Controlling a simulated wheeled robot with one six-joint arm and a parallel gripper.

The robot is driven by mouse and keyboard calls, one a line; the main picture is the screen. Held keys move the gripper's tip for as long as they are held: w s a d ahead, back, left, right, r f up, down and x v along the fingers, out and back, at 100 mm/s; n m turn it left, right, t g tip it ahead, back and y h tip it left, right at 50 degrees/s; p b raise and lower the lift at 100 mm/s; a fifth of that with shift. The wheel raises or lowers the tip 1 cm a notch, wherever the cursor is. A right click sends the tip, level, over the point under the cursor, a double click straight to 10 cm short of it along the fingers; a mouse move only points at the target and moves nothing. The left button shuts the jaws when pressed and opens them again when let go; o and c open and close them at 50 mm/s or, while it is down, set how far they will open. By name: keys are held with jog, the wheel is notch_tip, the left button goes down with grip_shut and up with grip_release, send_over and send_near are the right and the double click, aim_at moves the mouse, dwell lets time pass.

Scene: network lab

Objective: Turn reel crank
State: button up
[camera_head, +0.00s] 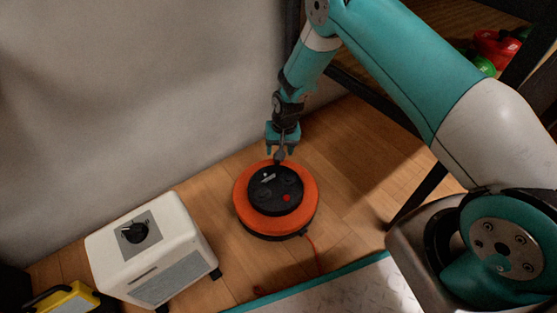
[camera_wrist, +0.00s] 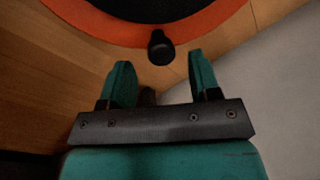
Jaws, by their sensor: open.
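The cable reel (camera_head: 245,213) is an orange disc with a black hub (camera_head: 272,203), lying flat on the wooden floor near the wall. A dark crank knob (camera_head: 280,155) stands at the reel's far edge. My gripper (camera_head: 281,150) points down over that edge, with its fingers around or close to the knob. In the wrist view, the black knob (camera_wrist: 161,48) shows just beyond and between the two teal fingertips (camera_wrist: 160,66), with visible gaps on both sides. The orange rim (camera_wrist: 115,25) lies behind it. The gripper is open and empty. Whether the fingers overlap the knob in height is unclear.
A white box with a black dial (camera_head: 150,250) stands left of the reel, and a yellow item (camera_head: 70,300) sits at the lower left. A dark shelf frame (camera_head: 420,195) stands on the right. A thin red cable (camera_head: 315,254) leaves the reel near a teal-edged plate (camera_head: 320,290).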

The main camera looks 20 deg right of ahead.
jog(key=shift+a+f+b, duration=0.15)
jog(key=shift+f+b, duration=0.35)
jog(key=shift+f, duration=0.85)
grip_shut()
jog(key=shift+r, duration=0.1)
